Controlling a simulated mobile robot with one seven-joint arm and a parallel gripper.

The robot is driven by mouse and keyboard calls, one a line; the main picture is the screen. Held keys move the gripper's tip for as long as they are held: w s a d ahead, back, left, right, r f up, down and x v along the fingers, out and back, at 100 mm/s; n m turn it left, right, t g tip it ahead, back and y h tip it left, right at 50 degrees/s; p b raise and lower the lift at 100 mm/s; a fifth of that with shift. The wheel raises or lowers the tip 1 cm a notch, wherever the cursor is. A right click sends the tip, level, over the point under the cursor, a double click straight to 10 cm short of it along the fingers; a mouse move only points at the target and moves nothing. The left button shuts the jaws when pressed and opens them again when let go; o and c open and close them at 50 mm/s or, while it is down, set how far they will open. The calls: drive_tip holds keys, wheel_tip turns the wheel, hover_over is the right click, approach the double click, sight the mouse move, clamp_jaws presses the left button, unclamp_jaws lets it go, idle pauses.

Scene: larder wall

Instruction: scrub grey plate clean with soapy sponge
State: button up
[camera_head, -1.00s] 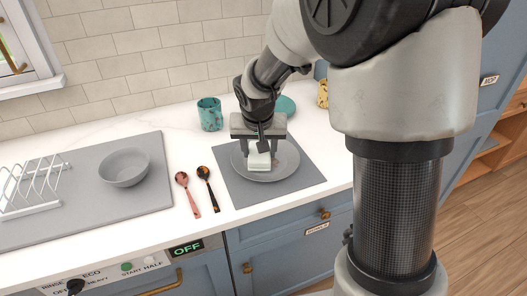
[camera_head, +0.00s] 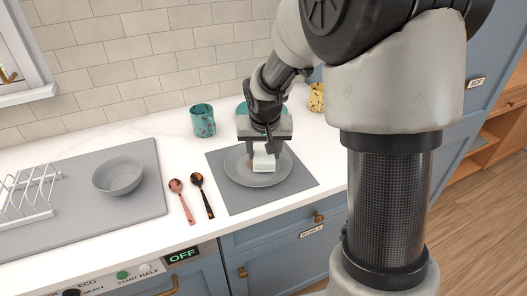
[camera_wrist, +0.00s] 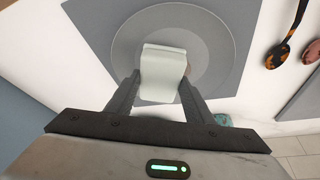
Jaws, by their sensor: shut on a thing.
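The grey plate (camera_head: 243,179) lies on a grey mat (camera_head: 302,186) on the white counter. My gripper (camera_head: 264,158) is over the plate, shut on a pale, block-shaped sponge (camera_head: 264,164). In the wrist view the sponge (camera_wrist: 163,72) sits between the two fingers and covers part of the plate (camera_wrist: 215,45). The sponge is at or just above the plate's surface; I cannot tell if it touches. The plate's middle is partly hidden by sponge and fingers.
Two spoons (camera_head: 202,194) lie left of the mat. A grey bowl (camera_head: 118,176) and a white rack (camera_head: 32,192) stand on a larger grey mat. A teal cup (camera_head: 203,121) stands behind; a teal item and a yellow cup (camera_head: 317,97) are farther right.

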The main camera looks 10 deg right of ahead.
sight(264, 154)
drive_tip(key=shift+r+p, duration=1.65)
drive_tip(key=shift+r, duration=1.15)
drive_tip(key=shift+r, duration=0.1)
drive_tip(key=shift+r+p, duration=0.9)
drive_tip(key=shift+r, duration=0.55)
